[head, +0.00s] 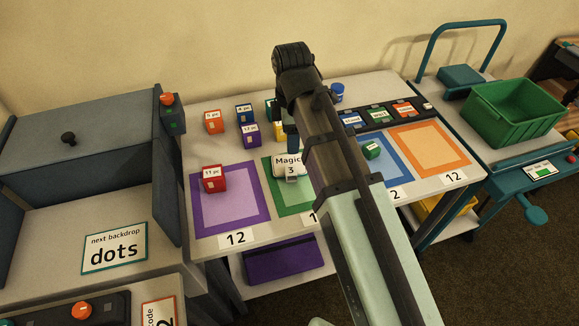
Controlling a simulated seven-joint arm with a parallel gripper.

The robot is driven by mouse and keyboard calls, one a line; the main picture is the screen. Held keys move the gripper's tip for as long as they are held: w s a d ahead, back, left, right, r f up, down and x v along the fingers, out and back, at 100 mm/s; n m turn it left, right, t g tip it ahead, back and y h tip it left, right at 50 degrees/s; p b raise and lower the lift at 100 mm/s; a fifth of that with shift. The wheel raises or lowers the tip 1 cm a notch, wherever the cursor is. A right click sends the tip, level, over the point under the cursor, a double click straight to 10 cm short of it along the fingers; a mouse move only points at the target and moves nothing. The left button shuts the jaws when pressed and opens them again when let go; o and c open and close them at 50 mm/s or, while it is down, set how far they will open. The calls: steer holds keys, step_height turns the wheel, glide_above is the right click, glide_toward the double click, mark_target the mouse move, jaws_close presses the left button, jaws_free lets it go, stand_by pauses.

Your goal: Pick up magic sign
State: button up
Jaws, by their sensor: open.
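The magic sign (283,160) is a small white plate reading "Magic 3". It stands at the green-bordered square (270,197) on the table, partly covered by my arm. My gripper (291,152) points down at the sign, just over or around its right part. It is open. Its fingertips are small and partly hidden, so I cannot tell whether they touch the sign.
A red box (214,178) stands on the purple square (201,214); a green box (371,149) is on the blue square (398,178). Orange (213,122), blue (244,112) and purple (250,135) boxes stand behind. The orange square (428,148) is empty. A green crate (515,112) sits right.

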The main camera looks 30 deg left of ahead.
glide_above(291, 169)
steer(key=f, duration=0.8)
steer(key=shift+s+d, duration=0.1)
steer(key=shift+s, duration=0.15)
steer(key=shift+w+f, duration=0.2)
steer(key=shift+f, duration=2.6)
steer(key=shift+c, duration=0.3)
steer(key=c, duration=0.9)
steer(key=shift+r, duration=0.15)
steer(key=shift+c, duration=0.2)
